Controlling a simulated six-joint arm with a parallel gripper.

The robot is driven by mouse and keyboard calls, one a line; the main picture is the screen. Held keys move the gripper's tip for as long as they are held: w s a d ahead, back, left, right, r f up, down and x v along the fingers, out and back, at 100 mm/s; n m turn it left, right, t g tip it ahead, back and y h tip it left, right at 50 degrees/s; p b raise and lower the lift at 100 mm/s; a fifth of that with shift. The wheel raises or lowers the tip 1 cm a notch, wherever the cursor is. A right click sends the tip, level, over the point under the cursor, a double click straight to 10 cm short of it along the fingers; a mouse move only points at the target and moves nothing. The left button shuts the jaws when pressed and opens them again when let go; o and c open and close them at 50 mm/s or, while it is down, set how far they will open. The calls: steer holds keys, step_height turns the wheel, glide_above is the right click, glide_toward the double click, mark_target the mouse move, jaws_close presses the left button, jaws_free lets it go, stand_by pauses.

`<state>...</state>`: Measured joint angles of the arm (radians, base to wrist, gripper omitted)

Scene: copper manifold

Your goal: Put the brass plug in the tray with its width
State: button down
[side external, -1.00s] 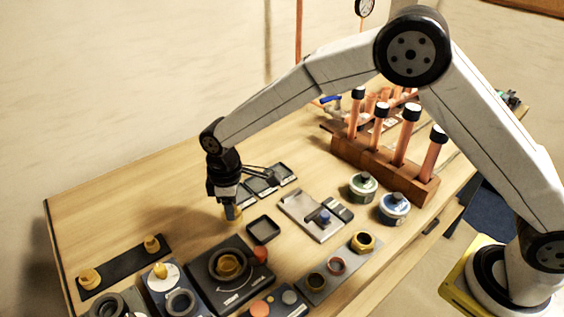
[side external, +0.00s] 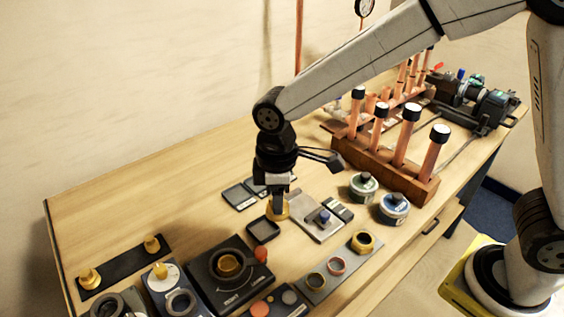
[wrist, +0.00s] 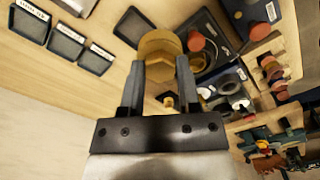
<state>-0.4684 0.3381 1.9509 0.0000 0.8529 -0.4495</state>
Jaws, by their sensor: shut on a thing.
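My gripper (side external: 278,207) is shut on a brass plug (wrist: 159,46), with one finger on each side of it in the wrist view. In the side view the plug (side external: 284,212) hangs just behind a small square dark tray (side external: 263,231) and left of a grey plate. Three labelled trays stand in a row behind my gripper; the nearest-left one (side external: 238,196) is clear, while the others are partly hidden by the gripper. In the wrist view the row shows at upper left, with trays (wrist: 31,20), (wrist: 66,43) and (wrist: 97,60) looking empty. Their labels are too small to read surely.
A grey plate with a caliper-like tool (side external: 315,222) lies right of my gripper. Two tins (side external: 394,208) and a wooden rack of copper tubes (side external: 385,170) stand farther right. A dark turntable device (side external: 228,275) and a black mat (side external: 125,268) with brass pieces lie in front and left.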

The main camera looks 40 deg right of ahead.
steer(key=shift+s+d+r, duration=0.15)
steer(key=shift+s+r, duration=0.05)
steer(key=shift+s, duration=0.2)
steer(key=shift+s+d+r, duration=0.15)
steer(key=shift+s+r, duration=0.05)
steer(key=shift+s, duration=0.2)
steer(key=shift+w+d, duration=0.3)
steer(key=shift+d, duration=0.15)
steer(key=w+d+m, duration=0.2)
steer(key=w+d, duration=0.1)
steer(key=d, duration=0.4)
steer(key=w+d+m, duration=0.2)
steer(key=w+d, duration=0.1)
steer(key=d, duration=0.5)
steer(key=shift+w+r+m, duration=0.15)
steer(key=shift+r+m, duration=0.15)
steer(key=shift+r, duration=0.05)
